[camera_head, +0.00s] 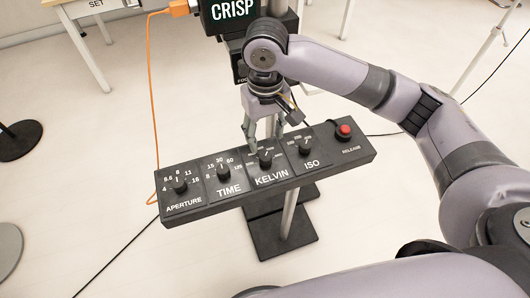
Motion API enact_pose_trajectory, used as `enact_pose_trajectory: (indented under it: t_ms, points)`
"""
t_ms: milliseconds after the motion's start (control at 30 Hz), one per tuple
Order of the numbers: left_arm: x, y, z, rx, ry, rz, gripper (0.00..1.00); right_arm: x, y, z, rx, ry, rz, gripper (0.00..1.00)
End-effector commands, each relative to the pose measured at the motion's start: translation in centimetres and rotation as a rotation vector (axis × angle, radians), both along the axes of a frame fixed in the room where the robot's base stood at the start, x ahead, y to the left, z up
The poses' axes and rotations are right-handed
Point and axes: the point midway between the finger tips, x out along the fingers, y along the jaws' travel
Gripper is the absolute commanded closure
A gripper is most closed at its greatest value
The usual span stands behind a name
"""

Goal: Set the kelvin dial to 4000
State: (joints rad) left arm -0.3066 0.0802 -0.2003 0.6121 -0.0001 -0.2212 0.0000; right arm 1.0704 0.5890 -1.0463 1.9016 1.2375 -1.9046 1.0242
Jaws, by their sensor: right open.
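The kelvin dial (265,159) is a black knob on a dark control panel (343,157) mounted on a stand. It sits between the TIME dial (223,172) and the ISO dial (304,146). The scale around the kelvin dial is partly hidden and too small to read. My right gripper (260,138) hangs just above the kelvin dial, with its fingers apart and pointing down. I cannot tell whether a finger touches the knob. My left gripper is not in view.
The panel also holds an APERTURE dial (180,186) at the left and a red RELEASE button (344,131) at the right. A black device marked CRISP (232,12) stands behind it. An orange cable (151,85) runs down at the left. Floor around is mostly clear.

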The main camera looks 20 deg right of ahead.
Motion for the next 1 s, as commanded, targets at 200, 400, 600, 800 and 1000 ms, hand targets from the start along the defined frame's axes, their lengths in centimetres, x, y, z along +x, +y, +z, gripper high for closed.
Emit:
enact_pose_trajectory:
  t_ms: [200, 400, 600, 800, 1000]
  points:
    - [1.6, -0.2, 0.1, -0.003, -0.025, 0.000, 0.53, 0.0, 0.0, -4.7, 0.000, 0.003, -0.001, 0.53]
    - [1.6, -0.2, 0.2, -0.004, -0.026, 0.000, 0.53, 0.0, 0.0, -7.3, 0.000, 0.000, -0.002, 0.53]
    - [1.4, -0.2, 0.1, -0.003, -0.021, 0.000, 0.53, 0.0, 0.0, -8.2, 0.000, -0.001, 0.000, 0.53]
    - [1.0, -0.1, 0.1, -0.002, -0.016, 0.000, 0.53, 0.0, 0.0, -8.2, 0.000, -0.001, 0.000, 0.53]
    - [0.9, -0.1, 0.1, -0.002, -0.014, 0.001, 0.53, 0.0, 0.0, -8.2, 0.000, -0.001, -0.001, 0.66]
